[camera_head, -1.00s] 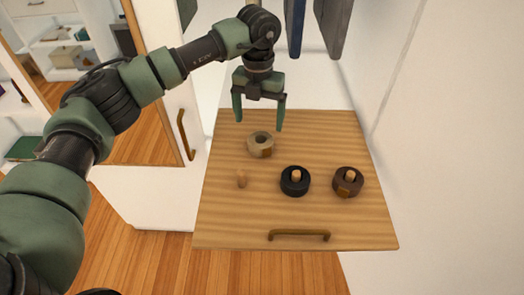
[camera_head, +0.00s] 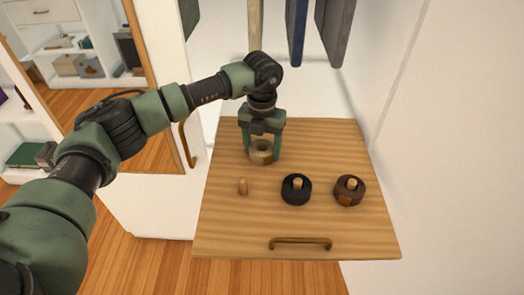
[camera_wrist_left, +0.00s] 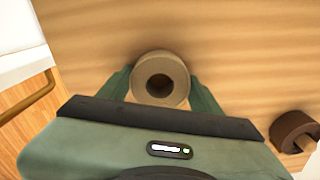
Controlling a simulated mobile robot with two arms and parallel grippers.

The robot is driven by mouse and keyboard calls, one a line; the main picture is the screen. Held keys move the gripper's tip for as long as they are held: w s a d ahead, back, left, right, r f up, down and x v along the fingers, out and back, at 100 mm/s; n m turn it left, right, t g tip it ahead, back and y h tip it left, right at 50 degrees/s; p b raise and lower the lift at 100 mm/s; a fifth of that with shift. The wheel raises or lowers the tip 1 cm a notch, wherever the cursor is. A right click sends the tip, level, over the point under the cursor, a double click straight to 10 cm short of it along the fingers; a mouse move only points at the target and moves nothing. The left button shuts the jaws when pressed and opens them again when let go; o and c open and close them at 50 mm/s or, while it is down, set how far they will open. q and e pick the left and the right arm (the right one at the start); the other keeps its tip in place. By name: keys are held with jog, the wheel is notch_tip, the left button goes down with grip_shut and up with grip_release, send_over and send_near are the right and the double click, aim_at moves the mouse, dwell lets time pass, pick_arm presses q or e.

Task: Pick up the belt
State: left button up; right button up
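A beige rolled belt (camera_head: 262,158) lies on the wooden drawer front panel (camera_head: 225,225), toward its far left part. My left gripper (camera_head: 262,152) points down over it, with one finger on each side of the roll. In the left wrist view the beige roll (camera_wrist_left: 160,62) sits between the two green fingers (camera_wrist_left: 160,92), with its round hole showing. The fingers are apart; I cannot clearly tell whether they touch the roll. A black rolled belt (camera_head: 296,199) and a brown rolled belt (camera_head: 344,199) stand to the right, each around a peg. My right gripper is not in view.
A brass handle (camera_head: 300,243) is at the panel's front edge. Hanging garments (camera_head: 297,30) are above, and a white wall (camera_head: 440,150) stands to the right.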

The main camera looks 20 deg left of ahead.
pick_arm(q)
jog(key=c, duration=0.8)
jog(key=shift+r, duration=0.1)
